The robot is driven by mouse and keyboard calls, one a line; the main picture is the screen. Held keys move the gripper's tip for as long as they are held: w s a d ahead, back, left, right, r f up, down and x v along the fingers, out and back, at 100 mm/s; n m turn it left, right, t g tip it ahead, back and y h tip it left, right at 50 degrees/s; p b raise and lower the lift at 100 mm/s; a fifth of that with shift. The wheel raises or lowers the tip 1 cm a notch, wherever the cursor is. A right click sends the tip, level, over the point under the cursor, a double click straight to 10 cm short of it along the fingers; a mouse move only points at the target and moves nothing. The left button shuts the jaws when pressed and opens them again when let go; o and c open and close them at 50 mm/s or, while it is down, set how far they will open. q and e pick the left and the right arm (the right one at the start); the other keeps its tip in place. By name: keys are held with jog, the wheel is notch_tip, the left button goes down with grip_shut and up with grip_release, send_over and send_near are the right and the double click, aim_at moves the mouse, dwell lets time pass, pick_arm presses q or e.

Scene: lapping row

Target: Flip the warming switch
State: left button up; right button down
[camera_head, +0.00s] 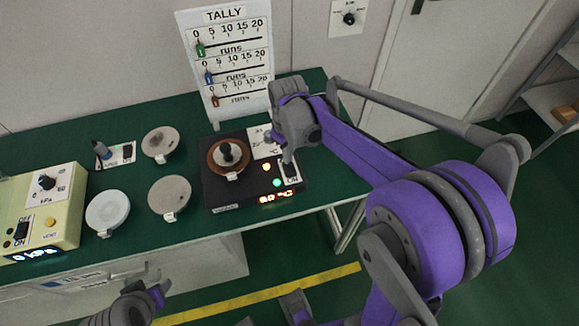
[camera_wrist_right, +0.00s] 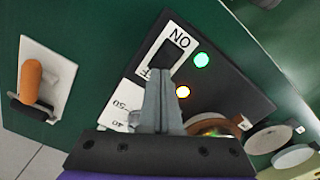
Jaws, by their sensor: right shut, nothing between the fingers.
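The warming switch is a black rocker (camera_head: 290,171) on a white ON/OFF plate at the right side of a black hot-plate unit (camera_head: 228,195). In the right wrist view the rocker (camera_wrist_right: 168,58) lies just beyond my fingertips, with ON readable and OFF partly hidden. My right gripper (camera_head: 287,156) is shut and empty, pointing down at the switch. Its closed fingers (camera_wrist_right: 160,78) are at the rocker's edge; I cannot tell whether they touch. A green lamp (camera_wrist_right: 202,60) and an orange lamp (camera_wrist_right: 183,91) glow beside it. Part of my left arm (camera_head: 135,304) shows low at left; its jaws are unclear.
A round plate with a dark knob (camera_head: 229,153) sits on the unit. Several round discs, including a white one (camera_head: 107,211), lie to its left. A yellow-green kPa box (camera_head: 62,210) stands farther left. The tally board (camera_head: 228,60) stands behind. An orange-handled switch (camera_wrist_right: 32,80) shows at left.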

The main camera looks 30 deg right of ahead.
jog(key=shift+f+b, duration=0.65)
jog(key=shift+f, duration=0.25)
dwell(0.8)
jog(key=shift+r, duration=0.1)
jog(key=shift+r+p, duration=2.4)
jog(key=shift+r, duration=1.05)
jog(key=shift+s, duration=0.1)
jog(key=s+a+m+t+p, duration=0.1)
jog(key=s+a+m+t, duration=0.2)
jog(key=s, duration=1.2)
jog(key=a+t, duration=0.2)
jog(key=a, duration=0.1)
jog(key=shift+s+a+r, duration=0.2)
jog(key=shift+a+r, duration=0.1)
jog(key=shift+a, duration=0.1)
